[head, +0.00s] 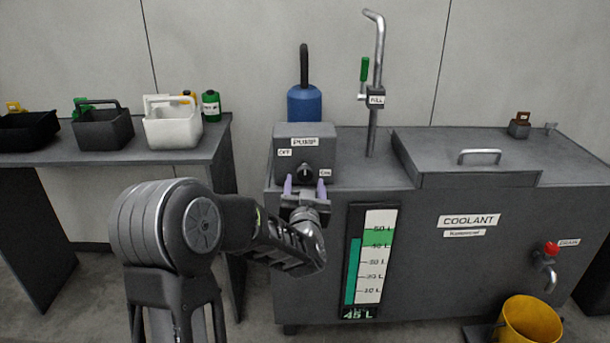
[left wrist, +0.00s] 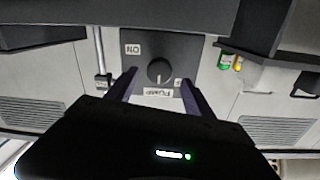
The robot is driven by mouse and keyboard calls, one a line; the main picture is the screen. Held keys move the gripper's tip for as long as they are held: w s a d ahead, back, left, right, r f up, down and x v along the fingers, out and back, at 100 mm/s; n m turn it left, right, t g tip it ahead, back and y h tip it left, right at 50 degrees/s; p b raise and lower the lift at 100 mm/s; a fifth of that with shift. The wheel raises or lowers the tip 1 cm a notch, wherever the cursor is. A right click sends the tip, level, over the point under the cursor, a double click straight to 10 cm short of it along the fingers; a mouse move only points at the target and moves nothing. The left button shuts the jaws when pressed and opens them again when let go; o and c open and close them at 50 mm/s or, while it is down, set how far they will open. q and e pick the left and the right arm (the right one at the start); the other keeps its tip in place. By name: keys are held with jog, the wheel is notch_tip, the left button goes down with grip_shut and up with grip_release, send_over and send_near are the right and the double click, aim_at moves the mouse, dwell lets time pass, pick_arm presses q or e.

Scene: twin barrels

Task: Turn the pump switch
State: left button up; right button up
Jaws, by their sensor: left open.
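The pump box (head: 318,146) is a grey box with a PUMP label, an OFF label at its upper left and an ON label at its lower right. Its switch is a round dark knob (head: 304,173) on the front face; I cannot surely tell which label it points at. My left gripper (head: 305,185) is open, its two purple-grey fingers upright just below and in front of the knob. In the left wrist view the knob (left wrist: 160,70) lies between the open fingers (left wrist: 158,80), apart from both, with the labels upside down. My right gripper is not in view.
The coolant tank (head: 470,260) carries a level gauge (head: 370,262) reading 45 L, a fill pipe (head: 376,90) and a lidded hatch (head: 465,158). A red drain tap (head: 551,249) hangs above a yellow bucket (head: 529,322). Left, a table (head: 185,158) holds several caddies.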

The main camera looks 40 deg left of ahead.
aim_at(305, 176)
pick_arm(q)
jog(key=x, duration=0.6)
jog(key=shift+d, duration=0.1)
jog(key=shift+c, duration=0.3)
grip_shut()
